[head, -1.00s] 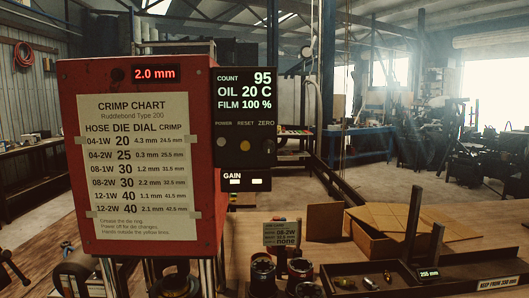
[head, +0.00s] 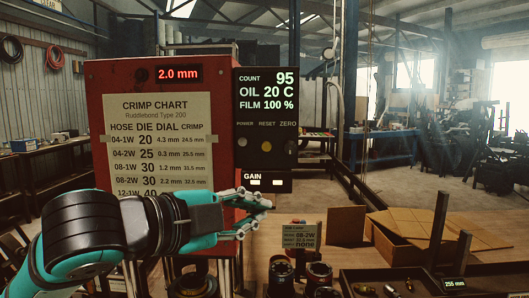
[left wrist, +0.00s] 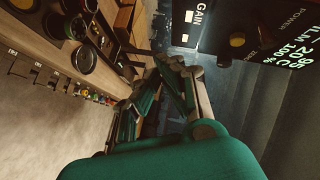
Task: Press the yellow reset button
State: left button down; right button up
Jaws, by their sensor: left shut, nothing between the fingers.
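The yellow reset button (head: 267,146) is a small round knob under the RESET label, in the middle of the row on the black control panel (head: 283,110). In the left wrist view the yellow button (left wrist: 237,39) shows at the upper right, with the panel turned on its side. My left gripper (head: 268,203) is shut and empty. In the head view its fingertips point right, just below the panel's GAIN row and below the button. It appears apart from the button. My right gripper is not in view.
The red crimper housing (head: 94,95) with its chart (head: 150,140) stands left of the panel; my left arm covers its lower part. Below are dark die cylinders (head: 319,276), a small sign card (head: 301,235), an open carton (head: 410,240) and a parts tray (head: 350,275) on the bench.

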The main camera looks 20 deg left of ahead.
pick_arm(q)
jog(key=s+a+r+m+t, duration=0.1)
jog(key=s+a+r+m, duration=0.1)
jog(key=s+r, duration=0.6)
jog(key=shift+s+r+m+t, duration=0.15)
jog(key=shift+r+m+t, duration=0.25)
jog(key=shift+r+m, duration=0.15)
jog(key=shift+d, duration=0.1)
jog(key=p, duration=0.2)
send_near(284, 149)
jog(key=w+d, duration=0.1)
jog(key=d, duration=0.2)
jog(key=w, duration=0.2)
jog(key=w+a+p, duration=0.1)
jog(key=w, duration=0.1)
jog(key=shift+f, duration=0.3)
jog(key=shift+w+a, duration=0.3)
jog(key=shift+w, duration=0.2)
jog(key=shift+d+f, duration=0.1)
